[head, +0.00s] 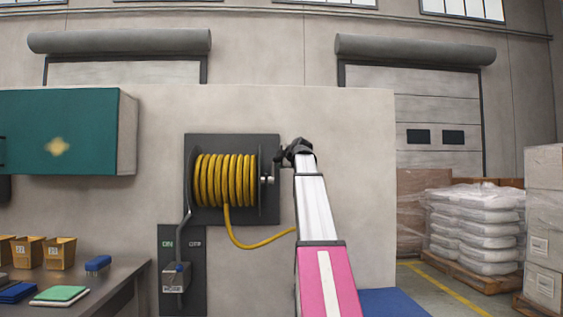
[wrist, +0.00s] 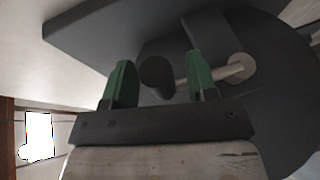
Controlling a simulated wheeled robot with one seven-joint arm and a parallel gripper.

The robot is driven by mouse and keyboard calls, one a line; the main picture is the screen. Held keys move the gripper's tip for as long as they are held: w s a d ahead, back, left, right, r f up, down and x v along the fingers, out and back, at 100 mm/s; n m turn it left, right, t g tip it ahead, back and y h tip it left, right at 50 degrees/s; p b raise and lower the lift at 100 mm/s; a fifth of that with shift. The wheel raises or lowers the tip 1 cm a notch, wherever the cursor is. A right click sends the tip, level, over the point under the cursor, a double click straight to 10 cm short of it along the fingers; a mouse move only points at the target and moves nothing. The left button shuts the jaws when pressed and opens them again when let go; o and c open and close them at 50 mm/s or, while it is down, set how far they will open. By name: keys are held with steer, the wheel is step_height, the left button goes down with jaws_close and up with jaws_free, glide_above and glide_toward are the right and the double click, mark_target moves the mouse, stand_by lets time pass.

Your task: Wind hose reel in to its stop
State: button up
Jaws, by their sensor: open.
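The hose reel (head: 225,180) is wound with several turns of yellow hose and is mounted on a dark backing plate (head: 232,139). A loose length of hose (head: 247,245) hangs from it and runs right, behind my arm. My gripper (head: 290,152) is at the reel's right side; its fingers are hard to make out there. In the wrist view my gripper (wrist: 159,60) is open, with two green fingers apart. A dark rounded knob (wrist: 157,77) shows between the fingers, and a metal shaft (wrist: 236,70) passes behind the right finger. I cannot tell whether either finger touches the knob.
An ON/OFF panel (head: 195,300) with a grey lever box is below the reel. A teal cabinet (head: 60,130) and a bench (head: 110,279) with yellow bins are at left. Wrapped pallets (head: 475,225) stand at right, beyond the wall's edge.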

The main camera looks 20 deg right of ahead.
jaws_close()
steer(key=shift+s, duration=0.1)
